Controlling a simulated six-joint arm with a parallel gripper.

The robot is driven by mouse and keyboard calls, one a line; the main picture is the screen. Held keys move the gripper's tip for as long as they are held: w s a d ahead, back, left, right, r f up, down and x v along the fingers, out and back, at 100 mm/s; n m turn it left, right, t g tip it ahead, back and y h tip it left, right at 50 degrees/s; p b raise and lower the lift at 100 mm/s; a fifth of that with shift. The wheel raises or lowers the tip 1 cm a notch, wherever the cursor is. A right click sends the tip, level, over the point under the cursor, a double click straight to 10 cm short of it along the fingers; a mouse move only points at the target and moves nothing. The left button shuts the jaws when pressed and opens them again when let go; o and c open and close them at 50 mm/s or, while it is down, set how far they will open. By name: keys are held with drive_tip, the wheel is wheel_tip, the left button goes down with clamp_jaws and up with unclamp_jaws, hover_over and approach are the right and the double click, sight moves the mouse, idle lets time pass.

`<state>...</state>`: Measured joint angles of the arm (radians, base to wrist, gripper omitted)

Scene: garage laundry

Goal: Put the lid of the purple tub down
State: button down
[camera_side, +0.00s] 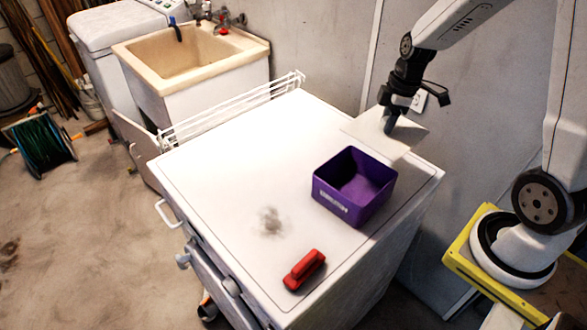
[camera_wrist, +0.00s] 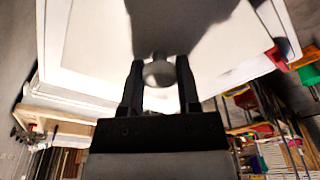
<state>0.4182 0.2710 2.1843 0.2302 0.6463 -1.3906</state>
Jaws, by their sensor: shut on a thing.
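The purple tub (camera_side: 336,195) stands open on the white appliance top, its inside showing empty. My gripper (camera_side: 390,124) is in the air behind and to the right of the tub. It is shut on the round grey knob (camera_wrist: 158,73) of a pale flat lid (camera_side: 409,140). The lid is held off to the back right of the tub, apart from it. In the wrist view the knob sits between the two dark fingers of my gripper (camera_wrist: 159,75).
A red handled object (camera_side: 305,270) lies on the white top (camera_side: 240,170) near the front edge. A dark smudge marks the middle left. A white wire rack (camera_side: 235,108) runs along the left back edge, and a wall stands behind. The left part of the top is clear.

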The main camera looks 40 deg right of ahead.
sight(370, 113)
drive_tip(key=shift+s+d+f, duration=0.1)
drive_tip(key=shift+d+f, duration=0.1)
drive_tip(key=shift+d, duration=0.35)
drive_tip(key=shift+s+d+f, duration=0.1)
drive_tip(key=shift+d+f, duration=0.1)
drive_tip(key=shift+d, duration=0.35)
drive_tip(key=w+d+f, duration=0.1)
drive_tip(key=w, duration=0.1)
drive_tip(key=w+f, duration=0.1)
drive_tip(key=w, duration=0.2)
drive_tip(key=w+d+f, duration=0.1)
drive_tip(key=w+f, duration=0.1)
drive_tip(key=w, duration=0.1)
drive_tip(key=shift+w+d, duration=0.2)
drive_tip(key=shift+d, duration=0.15)
drive_tip(key=shift+w+d+f, duration=0.25)
drive_tip(key=shift+w+f, duration=0.5)
drive_tip(key=shift+f, duration=0.15)
drive_tip(key=shift+w+d+f, duration=0.25)
drive_tip(key=shift+w+f, duration=0.5)
drive_tip(key=shift+f, duration=0.1)
drive_tip(key=shift+w+d+f, duration=0.25)
drive_tip(key=shift+w+f, duration=0.5)
drive_tip(key=shift+f, duration=0.15)
drive_tip(key=shift+w+f, duration=0.15)
drive_tip(key=shift+f, duration=0.05)
drive_tip(key=shift+w+f, duration=0.1)
drive_tip(key=shift+f, duration=1.55)
drive_tip(key=shift+f, duration=0.15)
